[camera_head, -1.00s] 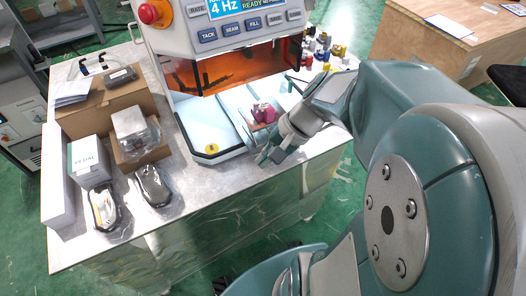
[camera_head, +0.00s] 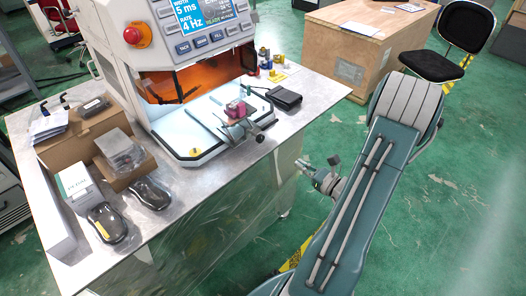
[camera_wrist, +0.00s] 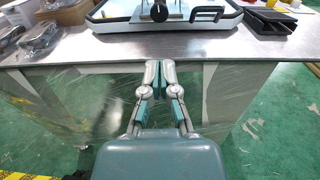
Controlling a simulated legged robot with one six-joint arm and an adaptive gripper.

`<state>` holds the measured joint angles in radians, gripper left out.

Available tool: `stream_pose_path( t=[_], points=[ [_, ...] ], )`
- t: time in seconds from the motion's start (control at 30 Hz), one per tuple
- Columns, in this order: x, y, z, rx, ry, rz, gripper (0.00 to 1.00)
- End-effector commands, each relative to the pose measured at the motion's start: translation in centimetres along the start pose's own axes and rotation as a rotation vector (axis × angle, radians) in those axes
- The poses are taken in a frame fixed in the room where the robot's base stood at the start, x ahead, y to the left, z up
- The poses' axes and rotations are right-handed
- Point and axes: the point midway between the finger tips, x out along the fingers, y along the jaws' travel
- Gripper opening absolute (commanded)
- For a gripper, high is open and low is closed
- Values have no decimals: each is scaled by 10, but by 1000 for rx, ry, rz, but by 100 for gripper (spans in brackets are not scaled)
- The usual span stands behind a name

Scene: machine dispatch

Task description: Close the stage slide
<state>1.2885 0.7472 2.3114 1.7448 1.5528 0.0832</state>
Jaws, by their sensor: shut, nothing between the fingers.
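The stage slide (camera_head: 240,128) is a grey plate with a dark round knob (camera_head: 260,138), standing out at the front right of the machine's white, black-rimmed bed (camera_head: 196,152). A pink-red block (camera_head: 236,109) sits on it. In the wrist view the knob (camera_wrist: 159,12) and a black handle (camera_wrist: 207,14) show at the top edge; the rest of the slide is cut off. My gripper (camera_wrist: 159,68) is shut and empty, pointing toward the bench, apart from the slide. In the head view my gripper (camera_head: 312,172) is off the bench's right front edge.
The machine (camera_head: 200,40) stands on a metal bench (camera_head: 200,190). Cartons and two dark mouse-shaped items (camera_head: 105,222) are at left. A black tray (camera_head: 284,98) and small coloured parts lie right of the bed. A wooden crate (camera_head: 350,45) is behind.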

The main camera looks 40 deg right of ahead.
Motion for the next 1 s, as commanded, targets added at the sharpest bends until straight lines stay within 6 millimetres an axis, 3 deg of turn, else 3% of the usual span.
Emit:
stream_pose_path(
  t=[0.17,0.8,1.0],
  points=[
    [13,-2,-1,3,-2,-5,0],
    [126,3,0,-2,-1,-1,0],
    [139,2,0,-1,1,-4,0]
  ],
)
